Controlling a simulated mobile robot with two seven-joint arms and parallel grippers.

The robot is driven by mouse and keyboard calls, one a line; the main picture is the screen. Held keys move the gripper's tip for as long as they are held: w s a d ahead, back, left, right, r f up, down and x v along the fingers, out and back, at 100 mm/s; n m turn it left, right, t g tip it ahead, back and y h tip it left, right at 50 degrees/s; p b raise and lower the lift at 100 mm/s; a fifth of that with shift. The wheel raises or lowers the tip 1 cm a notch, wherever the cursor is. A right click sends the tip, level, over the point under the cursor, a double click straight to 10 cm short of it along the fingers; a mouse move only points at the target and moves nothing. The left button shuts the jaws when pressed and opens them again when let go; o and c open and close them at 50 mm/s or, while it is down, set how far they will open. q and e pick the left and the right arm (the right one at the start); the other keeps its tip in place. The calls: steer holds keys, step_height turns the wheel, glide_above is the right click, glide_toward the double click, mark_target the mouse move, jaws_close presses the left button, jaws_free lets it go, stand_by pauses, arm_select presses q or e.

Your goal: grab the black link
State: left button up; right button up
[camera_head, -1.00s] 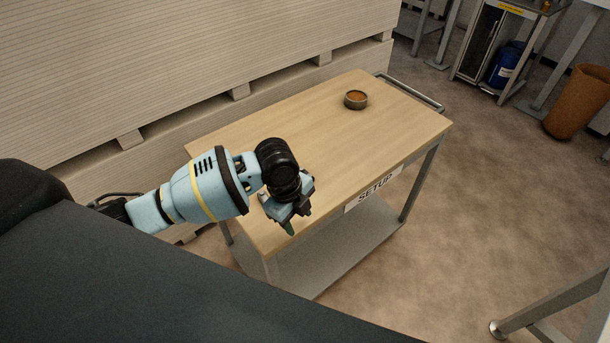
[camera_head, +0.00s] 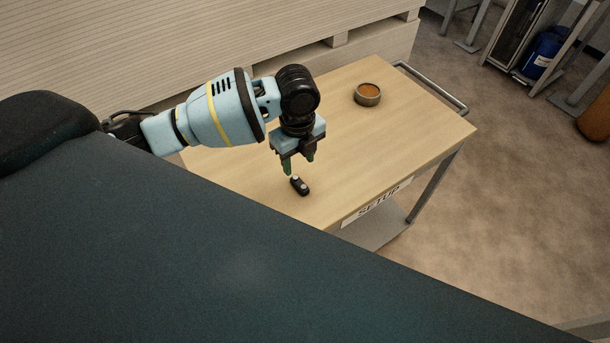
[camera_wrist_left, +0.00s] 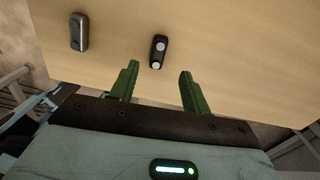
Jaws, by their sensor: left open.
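The black link (camera_head: 299,186) lies on the wooden top of the SETUP cart (camera_head: 420,125), near its front edge. It is a small dark bar with pale round spots. In the left wrist view the link (camera_wrist_left: 158,51) lies just beyond the gap between the green fingertips. My left gripper (camera_head: 299,165) points down above the cart top, close to the link and apart from it. In the wrist view its fingers (camera_wrist_left: 159,71) are spread with nothing between them. My right gripper is not in view.
A second dark piece with a grey side (camera_wrist_left: 78,32) lies left of the link in the wrist view. A round bowl with orange-brown contents (camera_head: 368,94) stands at the cart's far end. Stacked pale boards (camera_head: 200,40) rise behind the cart. The middle of the top is clear.

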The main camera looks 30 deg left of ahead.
mark_target(300, 183)
arm_select(q)
steer(key=shift+s+f, duration=0.3)
steer(key=shift+s, duration=0.15)
steer(key=shift+w+f, duration=0.1)
steer(key=shift+f, duration=0.8)
steer(key=shift+w+f, duration=0.1)
steer(key=shift+f, duration=0.05)
steer(key=shift+d+f, duration=0.1)
steer(key=shift+f, duration=0.25)
step_height(300, 183, down, 4)
steer(key=shift+d+f, duration=0.1)
steer(key=shift+f, duration=0.05)
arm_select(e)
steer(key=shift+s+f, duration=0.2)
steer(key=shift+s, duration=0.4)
arm_select(q)
jaws_close()
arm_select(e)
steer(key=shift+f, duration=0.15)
